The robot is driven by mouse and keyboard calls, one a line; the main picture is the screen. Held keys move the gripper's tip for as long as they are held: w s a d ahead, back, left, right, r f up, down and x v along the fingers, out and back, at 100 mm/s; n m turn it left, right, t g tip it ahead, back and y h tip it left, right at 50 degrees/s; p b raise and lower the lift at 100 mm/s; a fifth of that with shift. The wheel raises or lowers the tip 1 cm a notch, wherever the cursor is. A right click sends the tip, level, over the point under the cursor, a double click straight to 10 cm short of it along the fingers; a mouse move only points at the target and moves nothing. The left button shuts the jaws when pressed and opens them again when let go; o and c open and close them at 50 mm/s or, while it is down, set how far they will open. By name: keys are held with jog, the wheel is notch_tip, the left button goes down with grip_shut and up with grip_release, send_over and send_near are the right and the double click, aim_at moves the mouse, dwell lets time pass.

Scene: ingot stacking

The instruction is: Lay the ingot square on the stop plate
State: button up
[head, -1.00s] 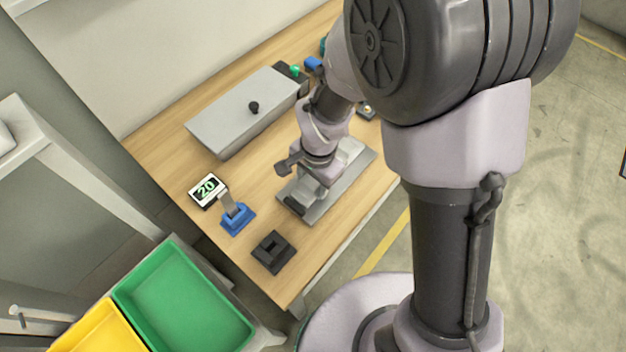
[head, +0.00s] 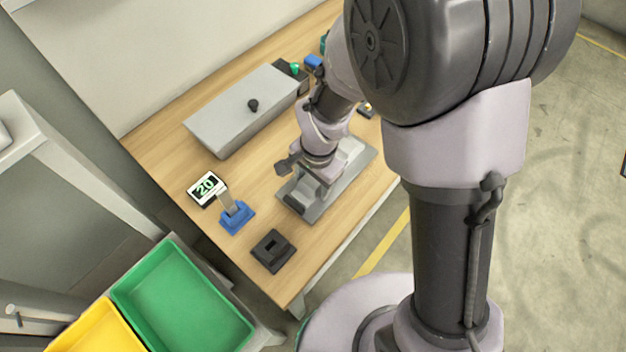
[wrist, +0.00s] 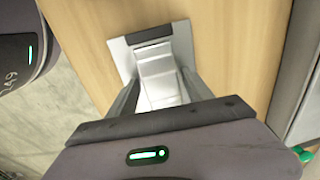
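A silver ingot (wrist: 160,82) with a stepped-looking top shows between my two fingers in the wrist view. It is over or on the grey stop plate (wrist: 118,52), which has a dark bar along its far edge; I cannot tell whether they touch. In the head view the plate (head: 300,208) lies on the table near its right edge, with pale grey metal on it. My gripper (wrist: 160,78) is low over the plate, pointing down, with one finger on each side of the ingot. I cannot tell whether the fingers press on it. The gripper (head: 312,186) partly hides the plate in the head view.
A grey box with a black knob (head: 240,118) stands behind. Bare wood lies between.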

dwell(0.6)
jog(key=shift+s+d+r+p, duration=0.1)
jog(key=shift+r+p, duration=1)
jog(key=shift+r, duration=0.45)
jog(key=o, duration=0.6)
jog(key=shift+f, duration=0.1)
jog(key=shift+s+d+r+p, duration=0.15)
jog(key=shift+r+p, duration=1.3)
jog(key=shift+r, duration=0.65)
jog(key=o, duration=0.3)
jog(key=shift+f, duration=0.1)
notch_tip(320, 180, up, 17)
jog(key=s+d+p, duration=0.1)
jog(key=p, duration=0.4)
jog(key=shift+r, duration=0.2)
